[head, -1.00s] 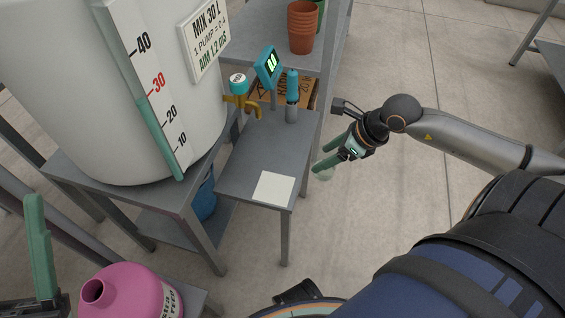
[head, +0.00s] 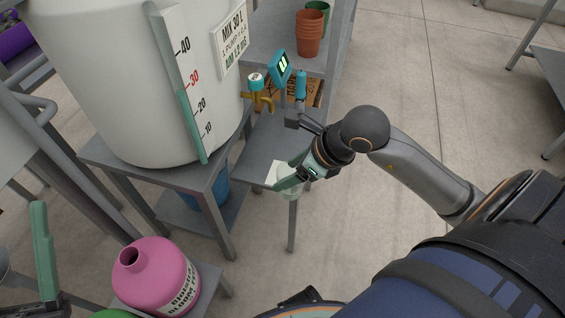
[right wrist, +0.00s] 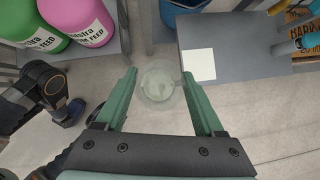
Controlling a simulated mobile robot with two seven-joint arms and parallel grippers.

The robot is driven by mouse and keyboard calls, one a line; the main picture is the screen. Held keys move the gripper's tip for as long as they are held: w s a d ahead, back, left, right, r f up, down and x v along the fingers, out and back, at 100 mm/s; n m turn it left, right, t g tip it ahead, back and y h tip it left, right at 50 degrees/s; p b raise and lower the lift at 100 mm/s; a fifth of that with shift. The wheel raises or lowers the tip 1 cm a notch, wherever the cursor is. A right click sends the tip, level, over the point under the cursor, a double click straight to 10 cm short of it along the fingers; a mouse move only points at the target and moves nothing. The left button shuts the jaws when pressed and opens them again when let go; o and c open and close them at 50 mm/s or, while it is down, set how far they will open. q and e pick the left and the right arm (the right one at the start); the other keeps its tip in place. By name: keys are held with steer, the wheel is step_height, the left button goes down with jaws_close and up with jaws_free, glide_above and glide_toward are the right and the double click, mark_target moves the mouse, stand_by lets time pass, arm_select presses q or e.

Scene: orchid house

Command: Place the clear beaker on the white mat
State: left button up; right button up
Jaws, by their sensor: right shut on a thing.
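The clear beaker (right wrist: 158,84) is between the green fingers of my right gripper (right wrist: 159,78), which is shut on it. In the head view my right gripper (head: 287,184) hides part of the white mat, and the beaker (head: 290,191) shows faintly at its fingers. The white mat (right wrist: 199,65) lies flat and bare on a grey stand. In the right wrist view the beaker appears left of the mat and off the stand's edge, over the floor. My left gripper (head: 43,255) shows one green finger at the lower left; its opening is unclear.
A large white tank (head: 120,80) with a brass tap stands left. A pink jug (head: 160,278) is at lower left. Open floor lies right.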

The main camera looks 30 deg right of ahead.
mark_target(289, 163)
steer(key=w, duration=0.1)
steer(key=w+d+f, duration=0.1)
steer(key=w, duration=0.1)
steer(key=shift+d+f+b, duration=0.35)
arm_select(q)
steer(key=shift+s+d+f+m+h+b, duration=0.1)
steer(key=shift+s+d+f+h+b, duration=0.2)
steer(key=shift+f+b, duration=0.45)
steer(key=shift+s+f+m+h+b, duration=0.1)
steer(key=shift+f+h+b, duration=0.25)
steer(key=shift+f+b, duration=0.4)
steer(key=shift+s+d+f+m+h+b, duration=0.15)
steer(key=shift+f+h+b, duration=0.3)
steer(key=shift+b, duration=0.55)
arm_select(e)
steer(key=shift+w+d+f, duration=0.8)
steer(key=shift+w+f, duration=0.7)
steer(key=shift+f, duration=0.35)
steer(key=shift+w+d+f, duration=0.8)
steer(key=shift+w+f, duration=0.65)
steer(key=shift+f, duration=0.4)
steer(key=shift+w+d+f, duration=0.8)
steer(key=shift+w+f, duration=0.7)
steer(key=shift+f, duration=0.35)
steer(key=shift+f, duration=0.15)
steer(key=o, duration=1.4)
arm_select(q)
steer(key=shift+f, duration=0.1)
